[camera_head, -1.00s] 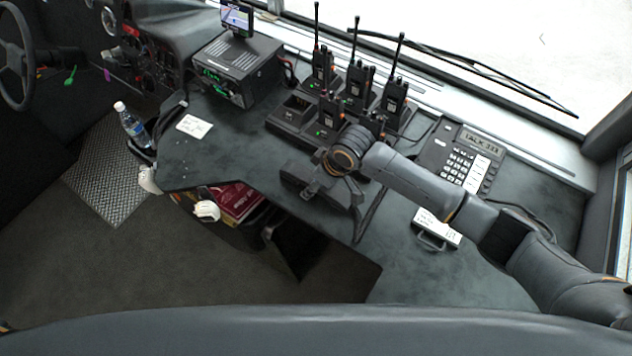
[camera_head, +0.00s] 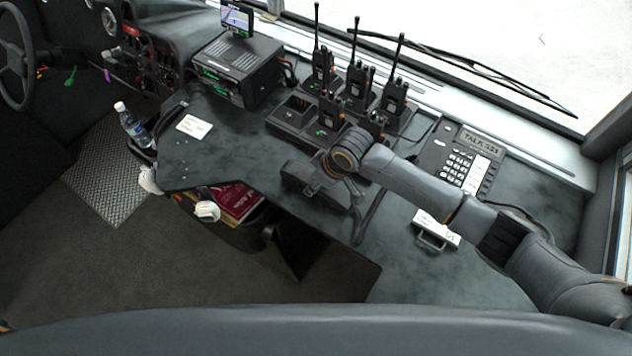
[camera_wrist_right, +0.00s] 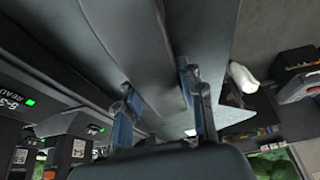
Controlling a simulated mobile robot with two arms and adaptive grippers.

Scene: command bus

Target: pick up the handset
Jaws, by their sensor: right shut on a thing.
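The handset (camera_head: 302,178) is a long dark bar held above the front part of the dark counter (camera_head: 235,150). My right gripper (camera_head: 333,184) is shut around it, with the arm reaching in from the right. In the right wrist view the handset (camera_wrist_right: 143,50) runs up between the two fingers of my right gripper (camera_wrist_right: 163,100). The desk phone (camera_head: 460,160), with keypad and lit display, stands at the right rear of the counter, apart from the handset. My left gripper is not in view.
Several radios with antennas stand in a charger (camera_head: 290,122) behind the handset. A black radio unit (camera_head: 240,65) is at the rear left. A white-labelled box with a handle (camera_head: 437,228) lies at right. A bottle (camera_head: 131,122) stands left.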

